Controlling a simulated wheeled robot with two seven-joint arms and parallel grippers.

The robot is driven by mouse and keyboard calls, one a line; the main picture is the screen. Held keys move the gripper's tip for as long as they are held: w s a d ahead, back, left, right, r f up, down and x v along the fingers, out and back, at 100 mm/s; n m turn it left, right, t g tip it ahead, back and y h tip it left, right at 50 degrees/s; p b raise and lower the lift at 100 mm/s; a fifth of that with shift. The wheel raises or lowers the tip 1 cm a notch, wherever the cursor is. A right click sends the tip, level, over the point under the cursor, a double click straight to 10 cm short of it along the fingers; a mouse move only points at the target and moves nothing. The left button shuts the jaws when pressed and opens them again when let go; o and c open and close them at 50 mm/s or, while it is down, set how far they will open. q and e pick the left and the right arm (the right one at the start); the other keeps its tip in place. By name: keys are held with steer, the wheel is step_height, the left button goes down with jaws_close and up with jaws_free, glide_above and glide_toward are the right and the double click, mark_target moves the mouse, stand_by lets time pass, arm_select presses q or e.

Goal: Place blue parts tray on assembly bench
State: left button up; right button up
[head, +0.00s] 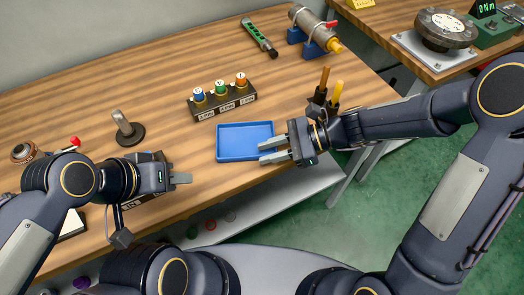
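The blue parts tray (233,153) is a shallow rectangular tray lying on the wooden assembly bench (70,112), near its front edge. My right gripper (268,151) reaches in from the right at the tray's front right corner. Its two fingers are apart and overlap that corner in the view; I cannot tell whether they touch it. My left gripper (182,178) is over the front of the bench, left of the tray and apart from it. Its fingers overlap in this view, so their opening is hidden.
A dark rack (226,104) with blue, green and orange capped bottles stands behind the tray. A grey upright part on a round base (127,130) is to the left. A pipe vise (313,32) stands at the back. A second bench (385,22) is at the right.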

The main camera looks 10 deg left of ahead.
steer(key=v, duration=1)
steer(key=s+d+r+n+t+h, duration=0.4)
steer(key=s+d+n+t+h, duration=0.4)
steer(key=s+d+n, duration=0.6)
steer(key=shift+s+h, duration=0.65)
steer(key=shift+h, duration=0.05)
steer(key=shift+d, duration=0.15)
step_height(320, 180, up, 2)
steer(key=p, duration=0.2)
steer(key=shift+r+p, duration=0.2)
steer(key=shift+p, duration=0.15)
